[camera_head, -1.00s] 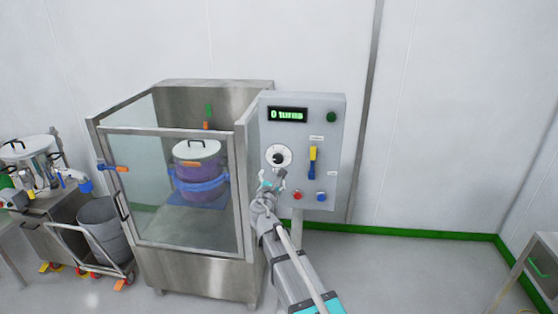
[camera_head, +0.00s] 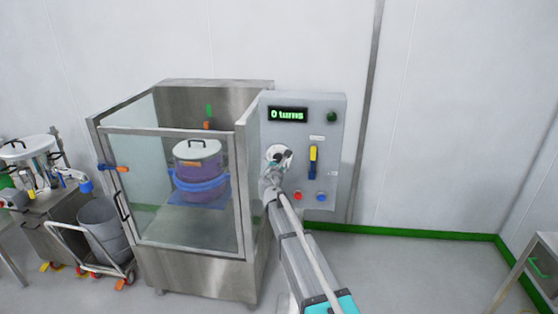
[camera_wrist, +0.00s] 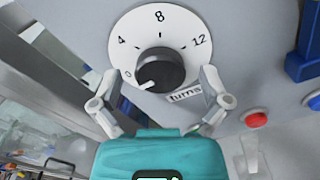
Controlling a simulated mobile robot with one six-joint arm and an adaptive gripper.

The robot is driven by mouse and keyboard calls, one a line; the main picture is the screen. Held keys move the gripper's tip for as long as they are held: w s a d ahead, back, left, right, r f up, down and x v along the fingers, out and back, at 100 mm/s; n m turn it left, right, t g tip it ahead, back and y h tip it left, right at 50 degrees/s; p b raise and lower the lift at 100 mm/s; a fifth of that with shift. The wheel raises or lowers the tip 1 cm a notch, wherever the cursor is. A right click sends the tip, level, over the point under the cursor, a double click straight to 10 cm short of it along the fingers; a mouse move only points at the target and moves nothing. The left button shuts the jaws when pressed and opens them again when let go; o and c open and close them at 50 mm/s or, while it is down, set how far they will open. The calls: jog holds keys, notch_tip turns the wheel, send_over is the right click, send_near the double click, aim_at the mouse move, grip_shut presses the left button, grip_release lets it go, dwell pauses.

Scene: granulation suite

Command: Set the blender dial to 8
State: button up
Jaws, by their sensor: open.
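The blender dial is a black knob (camera_wrist: 160,69) on a white round scale (camera_wrist: 160,22) marked 0, 4, 8 and 12, with a "turns" label below. Its white pointer line aims at the lower left, near 0. My gripper (camera_wrist: 160,95) is open, with one finger on each side of the knob's lower part; I cannot tell whether they touch it. In the head view my gripper (camera_head: 277,165) covers most of the dial. The control panel (camera_head: 262,120) has a display (camera_head: 288,115) reading "0 turns".
A yellow and blue switch (camera_head: 313,160), a red button (camera_head: 298,196) and a blue button (camera_head: 321,197) sit beside and below the dial. The glass-walled blender enclosure (camera_head: 190,132) stands left of the panel. A trolley with a grey bin (camera_head: 103,225) is farther left.

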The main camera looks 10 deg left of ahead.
jog(key=shift+w, duration=0.5)
jog(key=shift+c, duration=0.2)
jog(key=c, duration=1.1)
